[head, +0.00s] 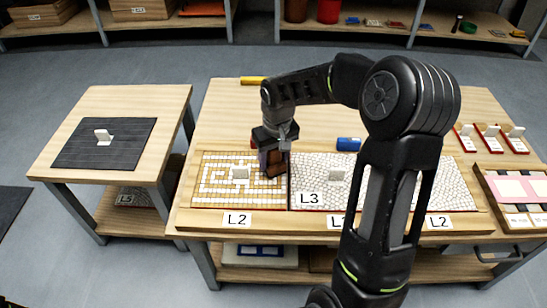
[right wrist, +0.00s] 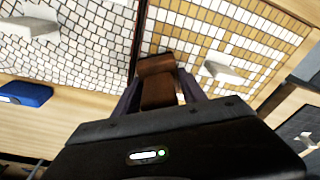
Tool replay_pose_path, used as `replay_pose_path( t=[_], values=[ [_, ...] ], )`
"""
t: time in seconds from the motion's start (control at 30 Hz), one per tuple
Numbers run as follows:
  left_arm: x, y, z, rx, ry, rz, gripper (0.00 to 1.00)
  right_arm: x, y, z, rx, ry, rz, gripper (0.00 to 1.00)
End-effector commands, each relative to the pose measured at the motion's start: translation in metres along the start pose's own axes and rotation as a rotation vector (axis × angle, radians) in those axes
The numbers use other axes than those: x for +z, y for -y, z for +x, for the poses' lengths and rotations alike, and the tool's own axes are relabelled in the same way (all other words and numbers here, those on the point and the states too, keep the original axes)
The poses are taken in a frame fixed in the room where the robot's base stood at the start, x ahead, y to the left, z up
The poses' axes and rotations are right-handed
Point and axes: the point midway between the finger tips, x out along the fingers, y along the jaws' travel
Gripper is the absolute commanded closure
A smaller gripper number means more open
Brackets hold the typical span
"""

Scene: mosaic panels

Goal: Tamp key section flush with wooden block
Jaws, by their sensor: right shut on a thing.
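The key section (head: 222,183) is a tan and white mosaic panel with a meander pattern, labelled L2, at the left of the main table. It also shows in the right wrist view (right wrist: 225,35). My right gripper (head: 274,160) is over its right part, shut on the brown wooden block (right wrist: 157,88). The block's lower end (head: 272,170) is at or just above the tiles near the seam with the white panel; I cannot tell whether it touches. A small white handle piece (head: 240,174) stands on the key section. My left gripper is out of view.
White mosaic panels (head: 318,170) adjoin on the right, partly hidden by my right arm. A blue object (head: 348,144) and a yellow one (head: 253,80) lie behind. A side table (head: 90,105) with a dark mat (head: 105,152) stands left. Pink-panelled tray (head: 520,187) is far right.

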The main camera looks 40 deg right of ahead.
Motion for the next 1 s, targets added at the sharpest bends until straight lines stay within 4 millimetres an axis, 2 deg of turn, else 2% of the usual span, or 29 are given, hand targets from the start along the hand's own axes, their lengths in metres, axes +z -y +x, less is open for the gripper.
replay_pose_path(
  t=[1.0],
  values=[
    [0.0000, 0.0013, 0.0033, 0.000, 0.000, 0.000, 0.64, 0.0011, 0.0000, 0.0081, 0.000, 0.001, 0.000, 0.92]
  ],
)
